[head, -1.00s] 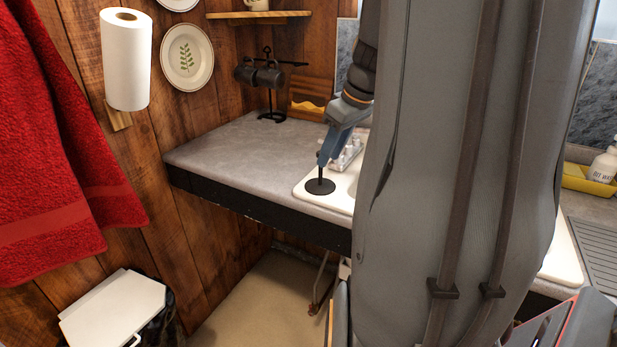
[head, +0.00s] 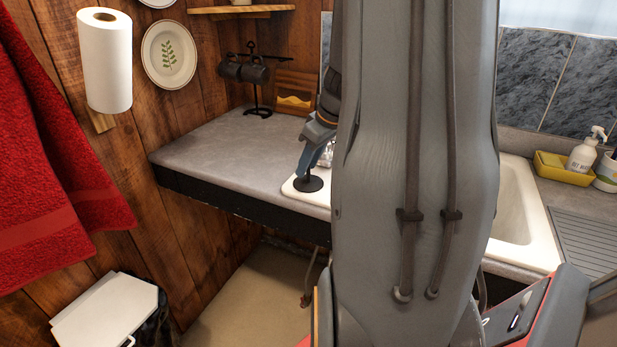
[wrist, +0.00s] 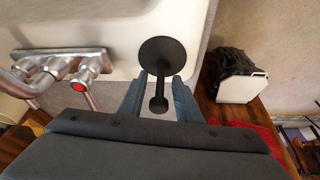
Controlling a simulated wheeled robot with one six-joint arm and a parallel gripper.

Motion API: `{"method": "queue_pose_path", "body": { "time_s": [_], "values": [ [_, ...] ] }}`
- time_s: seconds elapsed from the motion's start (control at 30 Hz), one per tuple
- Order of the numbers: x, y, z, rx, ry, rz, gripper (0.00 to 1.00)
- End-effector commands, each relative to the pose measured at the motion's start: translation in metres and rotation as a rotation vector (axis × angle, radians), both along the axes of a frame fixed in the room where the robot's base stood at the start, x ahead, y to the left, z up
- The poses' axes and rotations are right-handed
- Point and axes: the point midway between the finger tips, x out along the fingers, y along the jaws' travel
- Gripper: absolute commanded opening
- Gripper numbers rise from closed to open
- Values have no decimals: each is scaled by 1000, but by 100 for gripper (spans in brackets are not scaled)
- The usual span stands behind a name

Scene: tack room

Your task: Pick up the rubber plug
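The rubber plug is a black disc with a thin stem ending in a knob. In the head view the plug (head: 309,184) is at the left corner of the white sink unit (head: 291,188). In the wrist view the plug (wrist: 162,54) shows over the white sink surface (wrist: 120,30), close to its edge. My gripper (wrist: 161,76) has its two blue fingers on either side of the stem, with gaps visible between fingers and stem. In the head view my gripper (head: 306,168) points down at the plug, and my arm hides much of the sink.
The tap (wrist: 70,68) with a red-marked handle stands close to my gripper. The grey counter (head: 220,140) left of the sink is clear. A mug stand (head: 257,85) is at its back. A yellow caddy (head: 565,170) with a soap bottle (head: 583,152) sits at the right.

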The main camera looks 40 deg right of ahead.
Motion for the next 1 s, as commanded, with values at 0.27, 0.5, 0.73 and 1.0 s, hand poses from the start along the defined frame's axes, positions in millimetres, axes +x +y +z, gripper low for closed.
{"method": "queue_pose_path", "body": {
  "time_s": [0.27,0.5,0.73,1.0],
  "values": [
    [1,0,-2,0,0,0,29],
    [1,0,-2,0,0,0,0],
    [1,0,1,-1,-1,1,0],
    [2,-1,42,-5,-6,2,0]
  ]
}}
